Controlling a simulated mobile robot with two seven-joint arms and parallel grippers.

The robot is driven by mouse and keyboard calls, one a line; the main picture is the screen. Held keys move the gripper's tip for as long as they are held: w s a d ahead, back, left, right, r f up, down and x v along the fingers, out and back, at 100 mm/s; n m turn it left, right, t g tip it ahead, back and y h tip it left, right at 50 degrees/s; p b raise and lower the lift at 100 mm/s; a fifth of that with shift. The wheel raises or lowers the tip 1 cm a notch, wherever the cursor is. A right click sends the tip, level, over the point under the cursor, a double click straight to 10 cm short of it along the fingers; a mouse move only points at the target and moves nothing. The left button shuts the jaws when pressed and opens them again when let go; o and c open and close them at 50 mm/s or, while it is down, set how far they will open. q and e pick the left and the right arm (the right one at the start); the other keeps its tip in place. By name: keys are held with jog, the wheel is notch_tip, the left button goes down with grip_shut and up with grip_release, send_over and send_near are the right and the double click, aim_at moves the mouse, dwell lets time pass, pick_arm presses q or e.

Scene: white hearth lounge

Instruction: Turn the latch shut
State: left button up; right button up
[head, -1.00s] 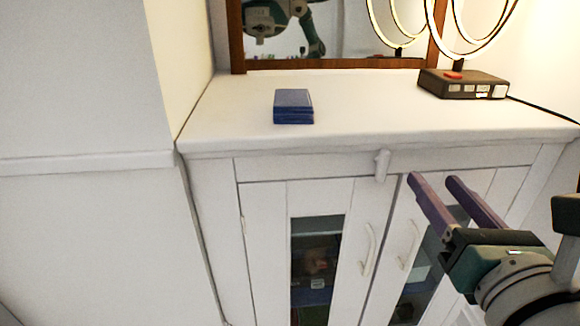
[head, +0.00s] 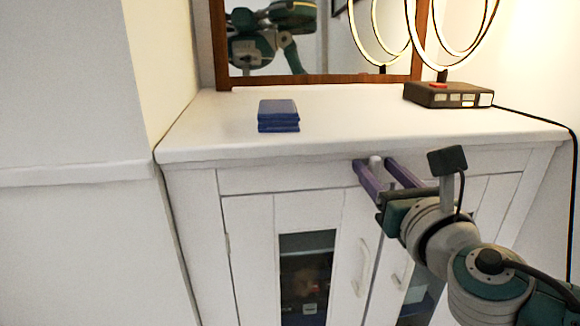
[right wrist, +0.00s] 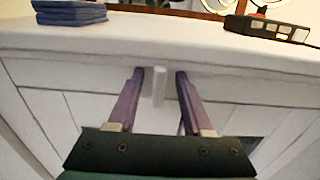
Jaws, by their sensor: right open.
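The white latch (head: 375,163) sits on the cabinet front, just under the top edge and above the meeting line of the two doors. It also shows in the right wrist view (right wrist: 159,86), standing upright. My right gripper (head: 373,161) is open, with its purple fingers on either side of the latch. In the right wrist view the gripper (right wrist: 160,74) has a clear gap on both sides of the latch, with the left finger closer to it. The lower part of the latch is partly hidden by the fingers in the head view. My left gripper is not in view.
The white cabinet (head: 210,148) has two doors with glass panes and white handles (head: 362,268). Blue stacked boxes (head: 279,116) and a ring lamp on a dark base (head: 447,95) stand on top. A wood-framed mirror (head: 300,79) is behind. A wall is at the left.

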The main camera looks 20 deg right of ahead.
grip_shut()
dwell(0.3)
dwell(0.3)
